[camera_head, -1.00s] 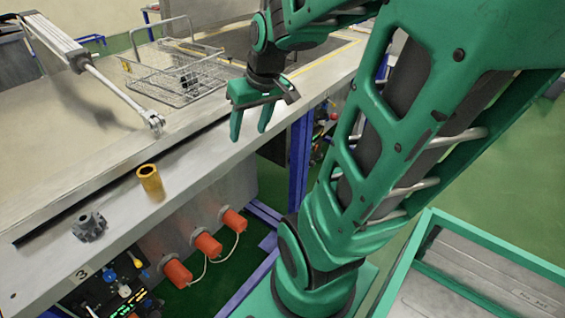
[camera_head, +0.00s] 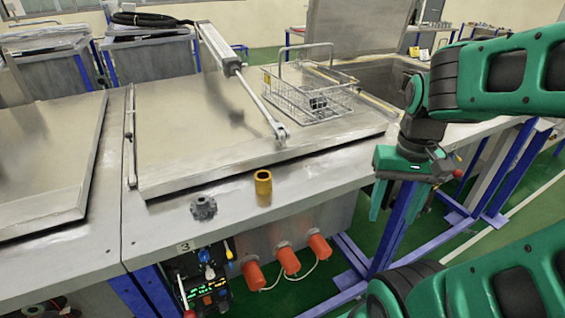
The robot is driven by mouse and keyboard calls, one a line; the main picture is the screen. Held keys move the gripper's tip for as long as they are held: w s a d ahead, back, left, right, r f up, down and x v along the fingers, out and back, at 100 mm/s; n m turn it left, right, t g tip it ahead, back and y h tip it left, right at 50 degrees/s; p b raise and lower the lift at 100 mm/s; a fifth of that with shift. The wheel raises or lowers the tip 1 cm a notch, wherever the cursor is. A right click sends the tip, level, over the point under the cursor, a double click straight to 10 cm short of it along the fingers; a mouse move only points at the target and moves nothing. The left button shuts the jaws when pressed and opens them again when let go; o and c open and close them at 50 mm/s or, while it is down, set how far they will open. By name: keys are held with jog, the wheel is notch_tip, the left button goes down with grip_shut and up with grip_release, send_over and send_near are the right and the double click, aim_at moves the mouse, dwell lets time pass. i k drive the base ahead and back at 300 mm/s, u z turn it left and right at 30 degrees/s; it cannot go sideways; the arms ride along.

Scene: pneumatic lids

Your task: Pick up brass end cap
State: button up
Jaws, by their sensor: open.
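The brass end cap (camera_head: 263,188) is a yellow-gold hollow cylinder. It stands upright on the front ledge of the grey metal bench (camera_head: 320,184), near the middle of the head view. My gripper (camera_head: 396,207) is green, points down and is open and empty. It is to the right of the cap and clearly apart from it, near the bench's front edge. Nothing hides the cap.
A dark grey fitting (camera_head: 204,207) lies left of the cap on the ledge. A pneumatic cylinder (camera_head: 262,108) reaches down to the lid (camera_head: 185,135) behind it. A wire basket (camera_head: 309,100) sits on the lid. Orange plugs (camera_head: 287,262) stick out below the ledge.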

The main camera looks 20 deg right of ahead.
aim_at(263, 182)
jog(key=u, duration=0.7)
jog(key=k, duration=1)
jog(key=z, duration=1.15)
jog(key=i, duration=1)
jog(key=u, duration=0.05)
